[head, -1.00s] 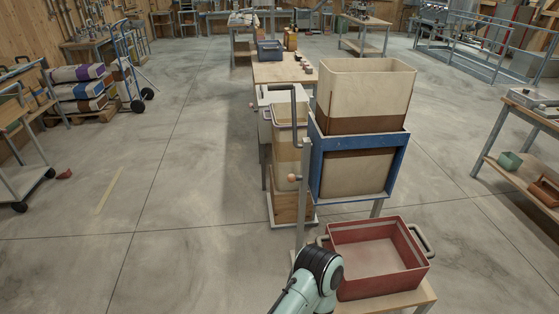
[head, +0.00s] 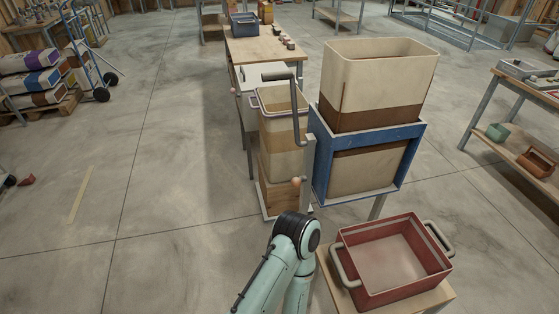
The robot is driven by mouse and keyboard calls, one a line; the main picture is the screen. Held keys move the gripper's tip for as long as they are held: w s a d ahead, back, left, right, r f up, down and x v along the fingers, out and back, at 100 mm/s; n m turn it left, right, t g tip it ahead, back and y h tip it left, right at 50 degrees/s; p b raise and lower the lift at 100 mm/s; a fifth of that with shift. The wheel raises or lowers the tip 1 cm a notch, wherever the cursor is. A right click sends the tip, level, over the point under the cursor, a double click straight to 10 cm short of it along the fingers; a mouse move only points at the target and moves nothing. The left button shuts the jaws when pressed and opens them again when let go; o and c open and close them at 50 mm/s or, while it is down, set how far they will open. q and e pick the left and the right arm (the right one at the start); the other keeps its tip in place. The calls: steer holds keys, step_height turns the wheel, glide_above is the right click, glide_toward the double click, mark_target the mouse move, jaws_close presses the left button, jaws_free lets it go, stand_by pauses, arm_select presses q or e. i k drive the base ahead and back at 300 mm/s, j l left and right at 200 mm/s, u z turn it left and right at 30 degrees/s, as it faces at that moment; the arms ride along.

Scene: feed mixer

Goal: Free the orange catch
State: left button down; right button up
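A small round orange knob (head: 296,182) sits low on the grey post (head: 308,165) at the left of the blue frame (head: 368,160). It may be the orange catch, but it is too small to tell its state. A dark crank handle (head: 297,115) stands above it on the same post. The blue frame holds a tall cream hopper with brown contents (head: 380,85). A teal arm of mine with a dark joint rises from the bottom, just below the knob. Neither of my grippers shows in the head view.
A red tub (head: 395,262) with grey handles stands on a low wooden stand at the front right. A cream bin (head: 280,135) stands left of the post. A wooden table (head: 262,50) is behind. The floor at left is mostly open.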

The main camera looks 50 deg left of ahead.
mark_target(296, 182)
steer(key=i+j, duration=0.1)
steer(key=j, duration=1.6)
